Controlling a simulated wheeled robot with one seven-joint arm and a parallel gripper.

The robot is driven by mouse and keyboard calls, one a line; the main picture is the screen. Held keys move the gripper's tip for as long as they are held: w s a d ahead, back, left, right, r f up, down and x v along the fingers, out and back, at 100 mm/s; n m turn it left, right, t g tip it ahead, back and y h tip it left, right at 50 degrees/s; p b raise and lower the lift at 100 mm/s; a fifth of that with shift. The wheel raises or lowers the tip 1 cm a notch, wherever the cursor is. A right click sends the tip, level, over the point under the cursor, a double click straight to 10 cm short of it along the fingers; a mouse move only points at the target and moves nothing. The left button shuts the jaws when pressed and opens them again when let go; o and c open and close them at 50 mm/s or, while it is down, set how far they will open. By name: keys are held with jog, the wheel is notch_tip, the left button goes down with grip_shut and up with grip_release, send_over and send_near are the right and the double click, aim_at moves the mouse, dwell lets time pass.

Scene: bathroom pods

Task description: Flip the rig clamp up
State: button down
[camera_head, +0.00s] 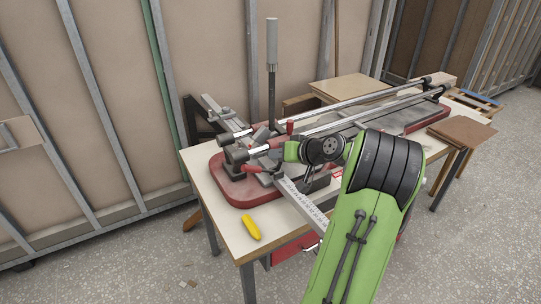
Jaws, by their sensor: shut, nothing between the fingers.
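The tile-cutting rig stands on the table, with a red-edged base (236,190) and two long metal rails (345,118). A tall lever with a grey grip (271,42) stands upright at its near end. Small red-tipped parts (290,127) show around the lever's foot; I cannot tell for sure which part is the clamp. My gripper (280,156) is at the near end of the rig, beside the lever's foot, shut and empty. My green arm and black wrist hide part of the rig, and the fingertips are hard to make out. Contact cannot be told.
A yellow tool (251,229) lies on the table's near edge (275,239). A marked metal ruler bar (303,204) juts out over that edge. Brown boards (462,131) lie at the right. A framed wall (110,90) stands close behind. The floor at front left is mostly clear.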

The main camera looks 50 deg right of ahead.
jog(key=v, duration=0.5)
jog(key=shift+p, duration=0.3)
